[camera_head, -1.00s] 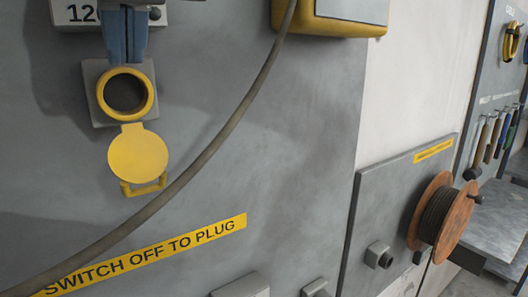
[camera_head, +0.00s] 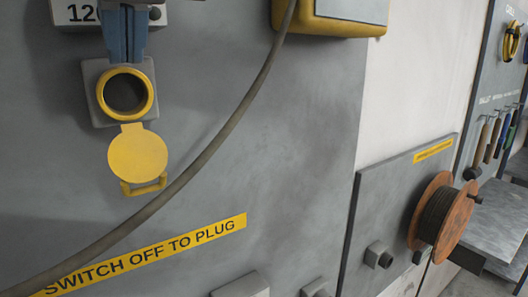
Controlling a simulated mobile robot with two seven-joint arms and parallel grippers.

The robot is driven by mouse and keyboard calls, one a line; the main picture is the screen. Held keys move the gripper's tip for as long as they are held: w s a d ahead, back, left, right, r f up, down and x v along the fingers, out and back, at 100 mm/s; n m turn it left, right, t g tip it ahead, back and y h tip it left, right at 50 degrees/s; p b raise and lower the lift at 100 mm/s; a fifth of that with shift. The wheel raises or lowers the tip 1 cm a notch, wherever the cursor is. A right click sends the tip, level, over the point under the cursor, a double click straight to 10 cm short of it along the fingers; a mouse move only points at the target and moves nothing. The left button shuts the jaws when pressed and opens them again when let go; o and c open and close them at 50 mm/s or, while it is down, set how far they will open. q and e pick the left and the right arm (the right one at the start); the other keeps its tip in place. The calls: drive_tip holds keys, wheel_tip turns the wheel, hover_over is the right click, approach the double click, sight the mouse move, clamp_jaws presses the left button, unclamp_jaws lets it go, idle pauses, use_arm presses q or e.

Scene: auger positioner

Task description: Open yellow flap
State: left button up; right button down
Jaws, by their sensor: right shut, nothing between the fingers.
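The yellow flap (camera_head: 138,154) is a round disc with a handle loop at its lower end. It hangs down below the round socket (camera_head: 125,93), which has a yellow rim on a grey square plate. The socket's dark opening is uncovered. My right gripper (camera_head: 126,58) shows at the top left as blue fingers pointing down, shut and empty. Its tips are just above the socket rim in the picture, apart from the flap. The rest of my right arm is out of frame. My left gripper is not in view.
A thick grey cable (camera_head: 215,145) curves across the panel, passing close to the flap's handle. A yellow box (camera_head: 330,22) is at the top. A cable reel (camera_head: 440,217) stands out from a panel at right. Open space lies before the panel's middle.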

idle(0.5)
drive_tip(key=s+d+b, duration=0.4)
drive_tip(key=s+b, duration=0.1)
drive_tip(key=s, duration=0.1)
drive_tip(key=shift+s+d, duration=0.25)
drive_tip(key=shift+s, duration=0.1)
idle(0.5)
